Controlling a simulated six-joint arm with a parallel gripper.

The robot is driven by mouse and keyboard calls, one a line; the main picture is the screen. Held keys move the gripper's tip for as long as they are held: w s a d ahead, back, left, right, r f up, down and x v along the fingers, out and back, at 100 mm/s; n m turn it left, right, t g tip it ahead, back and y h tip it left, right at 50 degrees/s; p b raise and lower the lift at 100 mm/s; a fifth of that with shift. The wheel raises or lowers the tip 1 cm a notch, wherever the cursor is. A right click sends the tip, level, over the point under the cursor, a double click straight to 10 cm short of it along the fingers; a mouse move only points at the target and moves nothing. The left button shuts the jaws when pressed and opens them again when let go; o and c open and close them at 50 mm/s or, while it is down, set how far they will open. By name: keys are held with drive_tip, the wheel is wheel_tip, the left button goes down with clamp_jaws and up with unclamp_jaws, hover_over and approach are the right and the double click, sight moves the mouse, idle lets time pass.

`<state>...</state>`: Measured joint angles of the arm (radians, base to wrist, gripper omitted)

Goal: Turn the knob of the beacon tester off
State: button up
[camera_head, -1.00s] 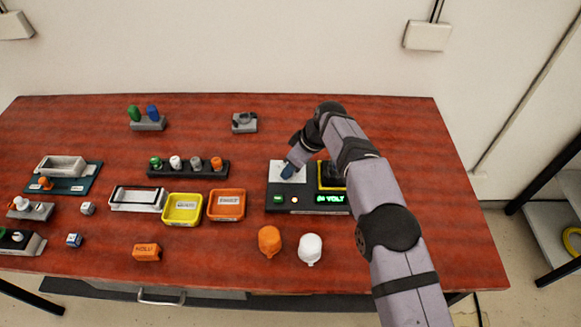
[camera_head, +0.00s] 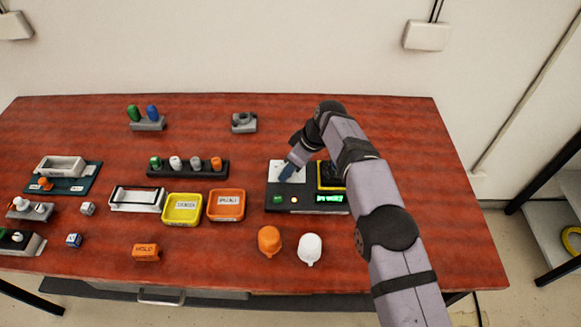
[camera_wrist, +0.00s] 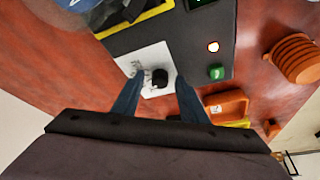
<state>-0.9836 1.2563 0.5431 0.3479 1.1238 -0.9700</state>
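The beacon tester (camera_head: 309,208) is a dark box at the right of the table, with a white panel, a lit green display (camera_head: 331,198), a green button (camera_head: 278,198) and a small lit lamp (camera_head: 295,199). In the wrist view its black knob (camera_wrist: 160,77) stands on the white panel (camera_wrist: 157,58). My gripper (camera_head: 286,173) is over that panel and hides the knob in the head view. In the wrist view, its two blue fingers are apart, one on each side of the knob, with visible gaps. The display text is too blurred to read surely.
An orange dome (camera_head: 269,240) and a white dome (camera_head: 310,248) stand in front of the tester. An orange tray (camera_head: 226,218) and a yellow tray (camera_head: 182,222) lie left of it. A yellow-edged dark part (camera_head: 330,186) borders the white panel.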

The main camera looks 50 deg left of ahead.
drive_tip(key=s+b+v, duration=0.1)
drive_tip(key=b+v, duration=0.1)
drive_tip(key=v, duration=0.5)
drive_tip(key=shift+w+r, duration=0.2)
drive_tip(key=shift+w, duration=0.25)
drive_tip(key=shift+r, duration=0.1)
drive_tip(key=p, duration=0.2)
drive_tip(key=shift+s+a+r+p, duration=0.1)
drive_tip(key=shift+s+r+p, duration=0.1)
drive_tip(key=shift+p, duration=0.15)
drive_tip(key=shift+f, duration=0.3)
drive_tip(key=shift+p+x, duration=1.3)
drive_tip(key=shift+x, duration=2.35)
drive_tip(key=shift+w, duration=0.15)
drive_tip(key=shift+c, duration=0.3)
clamp_jaws()
